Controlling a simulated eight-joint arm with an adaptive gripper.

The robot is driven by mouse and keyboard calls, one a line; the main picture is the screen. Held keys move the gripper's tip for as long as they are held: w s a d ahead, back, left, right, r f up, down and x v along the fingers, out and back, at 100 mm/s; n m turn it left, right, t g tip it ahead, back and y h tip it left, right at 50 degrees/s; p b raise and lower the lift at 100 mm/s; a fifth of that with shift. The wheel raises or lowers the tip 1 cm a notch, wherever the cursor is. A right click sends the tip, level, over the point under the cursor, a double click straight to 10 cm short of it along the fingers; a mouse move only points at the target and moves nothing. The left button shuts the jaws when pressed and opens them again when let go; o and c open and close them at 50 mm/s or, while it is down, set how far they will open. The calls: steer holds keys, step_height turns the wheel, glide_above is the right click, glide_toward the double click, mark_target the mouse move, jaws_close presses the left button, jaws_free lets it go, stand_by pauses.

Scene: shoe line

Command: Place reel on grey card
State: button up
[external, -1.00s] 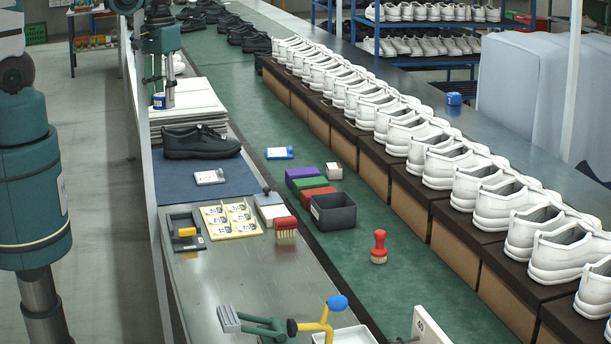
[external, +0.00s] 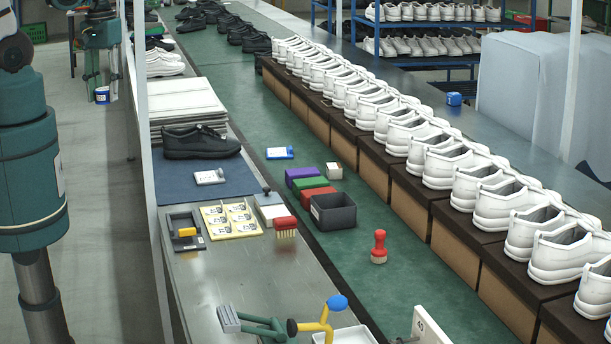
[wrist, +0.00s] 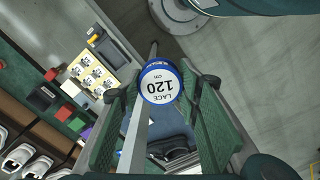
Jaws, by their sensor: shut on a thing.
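The reel (external: 102,95), blue and white, hangs from my gripper (external: 99,83) at the far left in the external view, left of the table edge as seen there. In the wrist view the reel (wrist: 160,83) reads "LACE 120" and sits between the two green fingers of my gripper (wrist: 160,90), which is shut on it. A pale grey card (external: 209,177) with a light label lies flat on the blue mat (external: 177,187), in front of a black shoe. I cannot make the card out in the wrist view. The reel is well apart from it.
The black shoe (external: 201,142) stands at the back of the mat, with a white stack (external: 187,106) behind it. A sticker sheet (external: 231,219) and a dark tray (external: 186,231) lie nearer. An upright post (external: 143,90) stands at the table's left edge.

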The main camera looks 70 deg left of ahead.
steer(key=shift+s+a+r+n, duration=0.15)
steer(key=shift+s+n, duration=0.25)
steer(key=shift+s, duration=0.65)
steer(key=shift+s+a+p, duration=0.2)
steer(key=shift+s+p, duration=0.1)
steer(key=shift+a+n, duration=0.5)
steer(key=shift+a, duration=1.65)
steer(key=m+b, duration=1.4)
steer(key=b, duration=1.2)
glide_above(208, 173)
step_height(208, 173, down, 27)
steer(key=shift+r, duration=0.1)
steer(key=shift+f+b, duration=0.5)
steer(key=shift+f, duration=2.65)
